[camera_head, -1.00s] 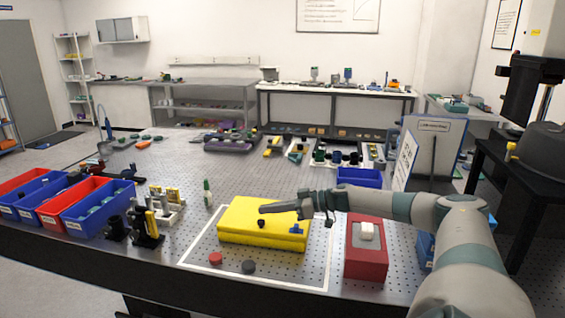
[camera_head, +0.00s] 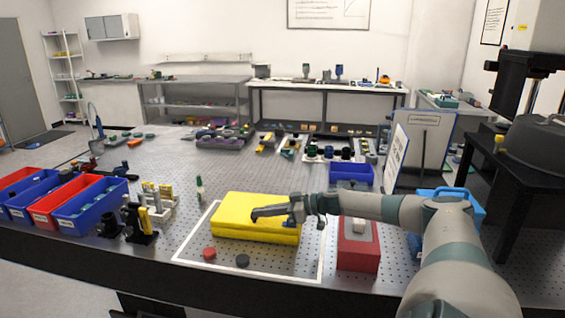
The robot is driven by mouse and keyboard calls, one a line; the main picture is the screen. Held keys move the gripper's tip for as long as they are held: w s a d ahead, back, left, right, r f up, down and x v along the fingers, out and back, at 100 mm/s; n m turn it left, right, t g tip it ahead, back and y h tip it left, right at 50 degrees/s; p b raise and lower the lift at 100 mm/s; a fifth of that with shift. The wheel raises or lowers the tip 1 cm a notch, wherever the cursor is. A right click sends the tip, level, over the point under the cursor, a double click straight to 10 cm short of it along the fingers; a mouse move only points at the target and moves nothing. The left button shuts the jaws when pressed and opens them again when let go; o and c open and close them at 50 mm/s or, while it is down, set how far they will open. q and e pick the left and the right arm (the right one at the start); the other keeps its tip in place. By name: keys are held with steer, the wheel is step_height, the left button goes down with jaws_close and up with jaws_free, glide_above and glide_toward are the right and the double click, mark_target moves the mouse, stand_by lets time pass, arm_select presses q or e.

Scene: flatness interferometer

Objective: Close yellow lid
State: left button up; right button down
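The yellow case (camera_head: 230,228) lies on the perforated table inside a white outline. Its yellow lid (camera_head: 243,203) lies flat over the base, with a dark seam along the front; I cannot tell whether it is fully seated. My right gripper (camera_head: 256,215) comes in from the right and is over the front middle of the lid, at or just above its surface. Its fingers overlap in this view, so I cannot tell whether they are open or shut. It covers part of the lid. My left gripper is not in view.
A red box (camera_head: 357,256) with a white piece on top stands right of the case, below my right arm. A red disc (camera_head: 209,253) and a dark disc (camera_head: 243,261) lie in front. Blue and red bins (camera_head: 90,210) stand at the left, a blue bin (camera_head: 351,172) behind.

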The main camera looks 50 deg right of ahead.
steer(key=shift+a+r+p, duration=0.1)
steer(key=shift+r+p, duration=1.85)
steer(key=shift+p, duration=0.05)
steer(key=shift+s+d+b, duration=0.45)
steer(key=shift+s+b, duration=0.05)
steer(key=shift+s, duration=0.35)
steer(key=shift+b+v, duration=0.4)
steer(key=shift+v, duration=1.25)
steer(key=shift+r+p+v, duration=0.2)
steer(key=shift+p+v, duration=0.6)
steer(key=shift+v, duration=1.7)
steer(key=shift+a, duration=0.15)
